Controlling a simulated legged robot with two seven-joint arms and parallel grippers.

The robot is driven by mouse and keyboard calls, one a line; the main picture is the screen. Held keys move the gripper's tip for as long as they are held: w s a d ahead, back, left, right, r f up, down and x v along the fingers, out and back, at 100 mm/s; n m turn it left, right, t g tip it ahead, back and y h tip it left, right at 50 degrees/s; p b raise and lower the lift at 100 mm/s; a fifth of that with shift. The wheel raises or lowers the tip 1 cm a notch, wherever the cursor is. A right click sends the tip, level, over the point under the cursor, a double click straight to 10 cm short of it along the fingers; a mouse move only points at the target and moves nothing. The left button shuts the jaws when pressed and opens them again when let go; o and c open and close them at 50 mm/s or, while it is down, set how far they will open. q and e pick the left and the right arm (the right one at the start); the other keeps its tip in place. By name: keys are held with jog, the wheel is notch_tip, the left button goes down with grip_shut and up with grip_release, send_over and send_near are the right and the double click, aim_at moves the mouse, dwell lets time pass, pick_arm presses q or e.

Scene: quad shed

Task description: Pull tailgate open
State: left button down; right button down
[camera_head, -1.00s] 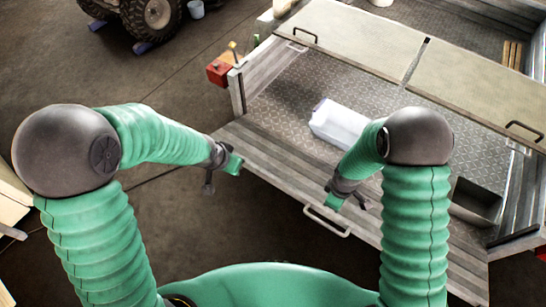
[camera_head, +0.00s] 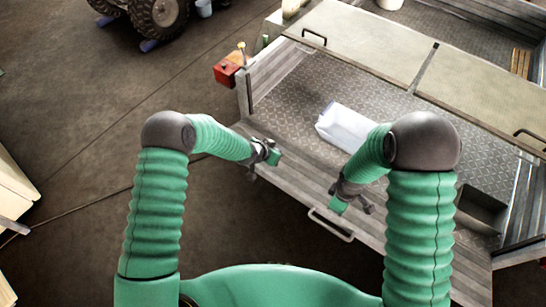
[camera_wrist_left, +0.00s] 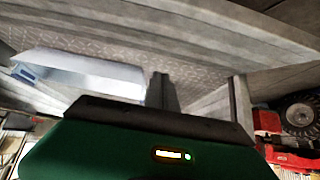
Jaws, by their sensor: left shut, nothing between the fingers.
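The tailgate (camera_head: 300,185) is the grey slatted board along the near edge of the trailer. A pale U-shaped handle (camera_head: 331,225) sticks out from its near edge. My left gripper (camera_head: 266,160) is shut and empty, over the left part of the tailgate and apart from the handle. In the left wrist view its dark fingers (camera_wrist_left: 161,92) show against the slats and the metal floor. My right gripper (camera_head: 352,204) hangs near the tailgate, just above and right of the handle in the picture. Its fingers are too small to read, and contact with the handle cannot be told.
A grey open bin (camera_head: 480,208) is at the right. A red box (camera_head: 228,70) is at the trailer's left corner post. A wheeled vehicle (camera_head: 158,15) stands far left.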

pick_arm(q)
jog(key=shift+s+a+f, duration=0.3)
jog(key=shift+s+f, duration=0.4)
jog(key=shift+f, duration=0.25)
pick_arm(e)
jog(key=shift+d, duration=0.15)
pick_arm(q)
jog(key=shift+s+a+f, duration=0.35)
jog(key=shift+s+f, duration=0.15)
jog(key=shift+f, duration=0.15)
pick_arm(e)
jog(key=c, duration=2.2)
grip_release()
jog(key=c, duration=1.5)
grip_release()
jog(key=shift+o, duration=0.2)
jog(key=shift+r, duration=0.1)
